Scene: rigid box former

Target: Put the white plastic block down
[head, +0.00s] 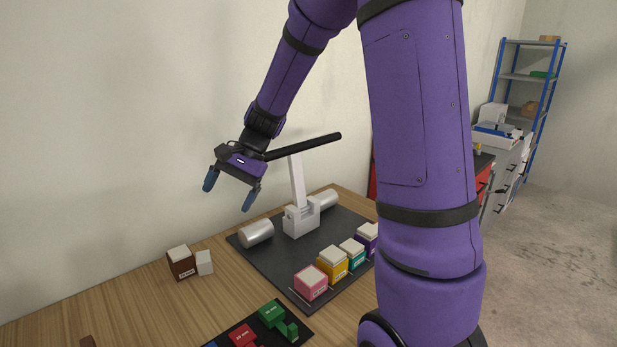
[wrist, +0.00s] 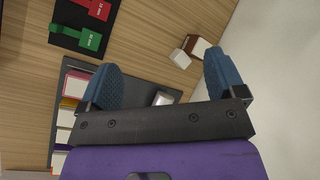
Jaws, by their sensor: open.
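The small white block (head: 204,262) sits on the wooden table, right beside a brown box with a white top (head: 181,263). In the wrist view the white block (wrist: 180,58) shows beyond the fingers, next to the brown box (wrist: 200,47). My gripper (head: 230,192) is open and empty, raised well above the table. In the head view it is up and to the right of the white block. In the wrist view the blue fingers of my gripper (wrist: 163,82) are spread apart with nothing between them.
A dark mat (head: 262,262) holds a grey-white stand with a black bar (head: 303,147), metal cylinders (head: 256,233) and a row of coloured boxes (head: 332,263). A black tray (head: 291,332) with green and red pieces lies at the front. Bare table (head: 120,307) surrounds the white block's front side.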

